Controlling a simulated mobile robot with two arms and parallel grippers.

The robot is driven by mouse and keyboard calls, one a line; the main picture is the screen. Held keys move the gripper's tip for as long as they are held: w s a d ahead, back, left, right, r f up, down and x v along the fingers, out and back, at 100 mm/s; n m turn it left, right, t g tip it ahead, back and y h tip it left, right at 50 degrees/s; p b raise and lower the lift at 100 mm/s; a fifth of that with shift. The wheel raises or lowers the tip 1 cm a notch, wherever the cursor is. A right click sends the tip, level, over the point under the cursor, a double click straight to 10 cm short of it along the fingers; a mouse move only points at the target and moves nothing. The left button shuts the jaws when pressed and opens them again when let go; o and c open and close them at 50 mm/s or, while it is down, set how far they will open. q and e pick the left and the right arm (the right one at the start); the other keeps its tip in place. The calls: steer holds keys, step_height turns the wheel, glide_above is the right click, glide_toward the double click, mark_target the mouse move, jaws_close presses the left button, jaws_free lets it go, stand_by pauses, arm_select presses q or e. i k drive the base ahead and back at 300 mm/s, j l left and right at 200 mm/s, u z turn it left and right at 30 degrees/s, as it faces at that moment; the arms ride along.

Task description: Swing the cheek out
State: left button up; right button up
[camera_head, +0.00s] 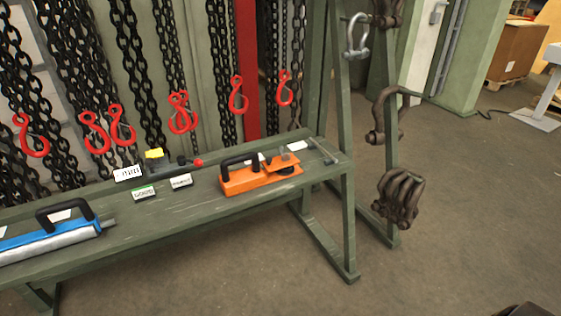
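An orange block-like device (248,180) with a black handle (240,160) lies on the green bench, right of the middle. At its right end a thin orange plate (281,163), which may be the cheek, sits over a dark round part (287,171). A small grey pin or bolt stands up at that plate. How far the plate is turned is hard to tell at this size. Neither of my grippers can be made out. A dark shape cut off at the bottom right edge cannot be identified.
The green bench (180,222) also bears a blue device (60,238) with a black handle, small label cards (144,192) and a dark tool with a yellow tag (154,154). Chains with red hooks (238,97) hang behind. Shackles (400,197) hang at the right post.

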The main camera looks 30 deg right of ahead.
mark_target(271, 164)
steer(key=i+l+u, duration=0.1)
steer(key=l, duration=0.2)
steer(key=i+l, duration=0.25)
steer(key=i+l+u, duration=0.15)
steer(key=l, duration=0.25)
steer(key=i+l, duration=0.1)
steer(key=l, duration=0.25)
steer(key=i+l+u, duration=0.15)
steer(key=l, duration=0.2)
steer(key=i+l, duration=0.15)
steer(key=l, duration=0.2)
steer(key=i+l+u, duration=0.15)
steer(key=l, duration=0.2)
